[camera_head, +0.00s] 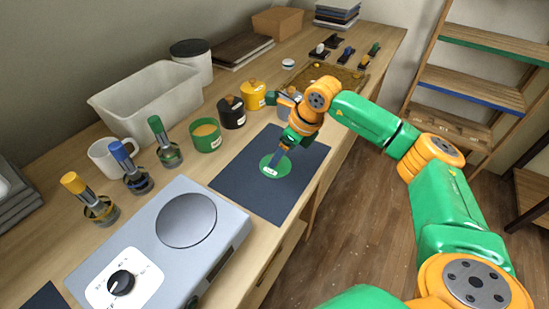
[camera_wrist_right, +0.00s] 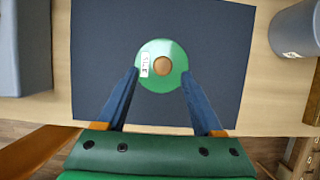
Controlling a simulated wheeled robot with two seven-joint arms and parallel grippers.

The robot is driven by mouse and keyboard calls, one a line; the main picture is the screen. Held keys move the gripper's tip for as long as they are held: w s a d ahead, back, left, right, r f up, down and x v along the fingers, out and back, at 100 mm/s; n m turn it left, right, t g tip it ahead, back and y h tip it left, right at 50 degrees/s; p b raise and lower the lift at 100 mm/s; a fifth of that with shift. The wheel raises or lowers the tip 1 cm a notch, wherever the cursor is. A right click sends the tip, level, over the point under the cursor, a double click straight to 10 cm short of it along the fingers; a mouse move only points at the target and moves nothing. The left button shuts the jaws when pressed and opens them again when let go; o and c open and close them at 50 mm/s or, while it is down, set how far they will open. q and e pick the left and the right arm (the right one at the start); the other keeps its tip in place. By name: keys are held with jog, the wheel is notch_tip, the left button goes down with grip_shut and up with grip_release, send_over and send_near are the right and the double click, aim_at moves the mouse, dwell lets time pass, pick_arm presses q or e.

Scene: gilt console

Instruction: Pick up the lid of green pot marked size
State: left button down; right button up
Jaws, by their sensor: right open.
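The green lid (camera_head: 268,171) with a white label lies flat on the dark mat (camera_head: 240,186). In the right wrist view the lid (camera_wrist_right: 176,52) shows a round brown knob (camera_wrist_right: 163,66) and the label at its left. My right gripper (camera_head: 277,160) points down at the lid. Its open fingers (camera_wrist_right: 160,76) reach to either side of the lid's lower part in the wrist view, with the knob between the tips. Whether they touch the lid, I cannot tell. The green pot (camera_head: 207,144) stands lidless left of the mat. My left gripper is out of view.
A black pot (camera_head: 232,116) and a yellow pot (camera_head: 253,97) with lids stand behind the green pot. A hotplate (camera_head: 150,255) is in front left of the mat. A white bin (camera_head: 150,105), a mug (camera_head: 107,158) and several colour-handled tools line the left side.

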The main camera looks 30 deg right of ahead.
aim_at(283, 168)
jog(key=x, duration=0.2)
jog(key=shift+w+f, duration=0.2)
jog(key=shift+f, duration=0.05)
jog(key=shift+w+f, duration=0.25)
jog(key=shift+w, duration=0.1)
jog(key=shift+s+r, duration=0.2)
jog(key=shift+s, duration=0.05)
jog(key=c, duration=1)
jog(key=shift+w, duration=0.1)
grip_shut()
